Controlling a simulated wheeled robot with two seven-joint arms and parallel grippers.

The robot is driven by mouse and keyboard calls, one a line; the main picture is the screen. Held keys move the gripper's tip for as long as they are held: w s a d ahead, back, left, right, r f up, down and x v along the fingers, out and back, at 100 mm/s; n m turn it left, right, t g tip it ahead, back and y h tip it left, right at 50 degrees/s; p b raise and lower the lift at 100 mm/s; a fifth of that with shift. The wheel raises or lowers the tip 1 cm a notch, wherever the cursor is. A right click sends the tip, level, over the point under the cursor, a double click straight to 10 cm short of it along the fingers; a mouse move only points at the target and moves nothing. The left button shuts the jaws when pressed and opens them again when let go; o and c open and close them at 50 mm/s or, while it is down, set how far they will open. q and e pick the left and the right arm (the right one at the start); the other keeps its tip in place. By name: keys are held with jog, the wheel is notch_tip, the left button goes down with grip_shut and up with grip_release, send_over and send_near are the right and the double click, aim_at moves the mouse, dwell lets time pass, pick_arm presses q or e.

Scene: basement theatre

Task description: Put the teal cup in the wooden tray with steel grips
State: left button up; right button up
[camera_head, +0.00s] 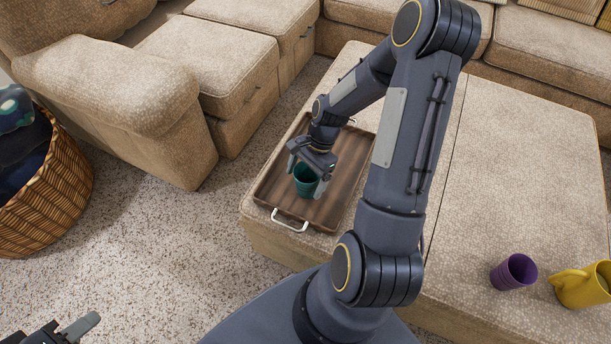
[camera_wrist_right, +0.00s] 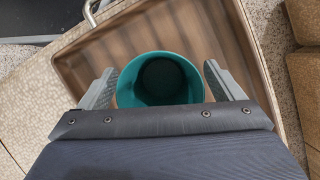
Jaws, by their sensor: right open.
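The teal cup (camera_head: 305,181) is upright in the wooden tray with steel grips (camera_head: 339,205), near its front half. My right gripper (camera_head: 308,182) is over the cup with its fingers on either side. In the right wrist view the cup (camera_wrist_right: 157,80) shows its open, empty mouth between the two fingers (camera_wrist_right: 165,85), with the jaws open and small gaps beside the rim. The tray (camera_wrist_right: 205,20) lies beneath it there. My left gripper (camera_head: 65,335) is at the lower left edge, mostly cut off, with one finger showing.
The tray lies on a beige ottoman (camera_head: 500,190). A purple cup (camera_head: 513,272) and a yellow pitcher (camera_head: 583,285) are at the ottoman's right end. A wicker basket (camera_head: 50,205) stands on the floor at left. Beige sofas (camera_head: 130,90) are behind.

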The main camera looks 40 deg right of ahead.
jog(key=p+v, duration=0.5)
jog(key=v, duration=0.7)
jog(key=s+a+r+n+t, duration=0.25)
jog(key=a+r+n, duration=0.35)
jog(key=r, duration=0.5)
jog(key=s+a+r+n+t, duration=0.3)
jog(key=s+a+r+n, duration=0.2)
jog(key=s+a+n, duration=0.3)
jog(key=s+n, duration=0.1)
jog(key=s, duration=0.1)
jog(key=shift+s+r+h, duration=0.25)
jog(key=shift+s+h, duration=0.05)
jog(key=shift+s, duration=0.1)
jog(key=shift+t, duration=0.25)
